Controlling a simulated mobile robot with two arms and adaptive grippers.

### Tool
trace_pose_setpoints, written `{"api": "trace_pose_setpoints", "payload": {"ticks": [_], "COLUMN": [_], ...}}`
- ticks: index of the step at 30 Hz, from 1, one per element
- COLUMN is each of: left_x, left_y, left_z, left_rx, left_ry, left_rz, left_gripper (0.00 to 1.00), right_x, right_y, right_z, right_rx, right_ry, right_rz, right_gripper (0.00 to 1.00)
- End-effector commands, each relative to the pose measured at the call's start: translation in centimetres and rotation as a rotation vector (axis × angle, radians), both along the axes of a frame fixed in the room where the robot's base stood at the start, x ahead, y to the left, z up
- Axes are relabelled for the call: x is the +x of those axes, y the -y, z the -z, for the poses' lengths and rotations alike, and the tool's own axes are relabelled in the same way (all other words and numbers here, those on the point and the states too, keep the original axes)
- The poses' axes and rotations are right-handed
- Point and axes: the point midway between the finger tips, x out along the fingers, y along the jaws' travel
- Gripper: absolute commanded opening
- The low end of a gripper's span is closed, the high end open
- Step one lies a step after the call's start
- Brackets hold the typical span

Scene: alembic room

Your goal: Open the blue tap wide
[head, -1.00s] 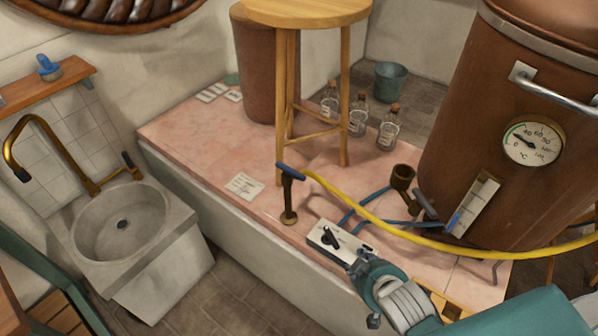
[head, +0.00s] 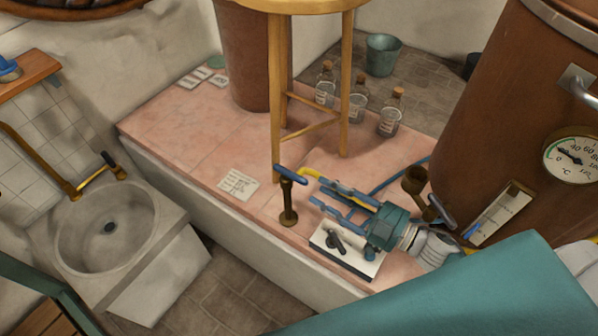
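A brass standpipe tap (head: 289,202) with a blue bar handle (head: 291,175) stands upright on the pink tiled platform. My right gripper (head: 319,193) reaches in from the lower right. Its two dark blue fingers are apart and point left at the tap, with nothing seen between them. The fingertips look a little to the right of the tap's post, and I see no clear contact. My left gripper is not in view.
A white plate with a black lever (head: 345,250) lies just below my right gripper. The copper boiler (head: 500,120) is right, the stone sink (head: 140,225) left.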

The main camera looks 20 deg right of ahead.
Motion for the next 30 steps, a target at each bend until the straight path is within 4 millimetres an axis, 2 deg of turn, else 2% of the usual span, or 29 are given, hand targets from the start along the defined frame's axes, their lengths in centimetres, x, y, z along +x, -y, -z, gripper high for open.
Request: {"api": "trace_pose_setpoints", "payload": {"ticks": [10, 15, 24, 25, 30], "left_x": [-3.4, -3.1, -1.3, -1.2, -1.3], "left_y": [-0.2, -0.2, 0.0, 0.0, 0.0], "left_z": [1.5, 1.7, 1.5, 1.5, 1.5], "left_rx": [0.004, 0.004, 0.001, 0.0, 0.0], "left_ry": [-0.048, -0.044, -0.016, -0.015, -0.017], "left_rz": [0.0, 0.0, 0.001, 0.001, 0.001], "left_gripper": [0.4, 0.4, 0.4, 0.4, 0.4], "right_x": [4.1, 5.3, 5.5, 5.5, 5.5], "right_y": [-3.3, -4.2, -4.4, -4.4, -4.4], "right_z": [0.0, -0.1, -0.1, -0.1, -0.1], "right_rx": [0.002, 0.002, 0.002, 0.002, 0.002], "right_ry": [0.006, 0.004, 0.002, 0.002, 0.002], "right_rz": [-0.003, -0.003, -0.002, -0.002, -0.002], "right_gripper": [0.33, 0.33, 0.33, 0.31, 0.0]}}
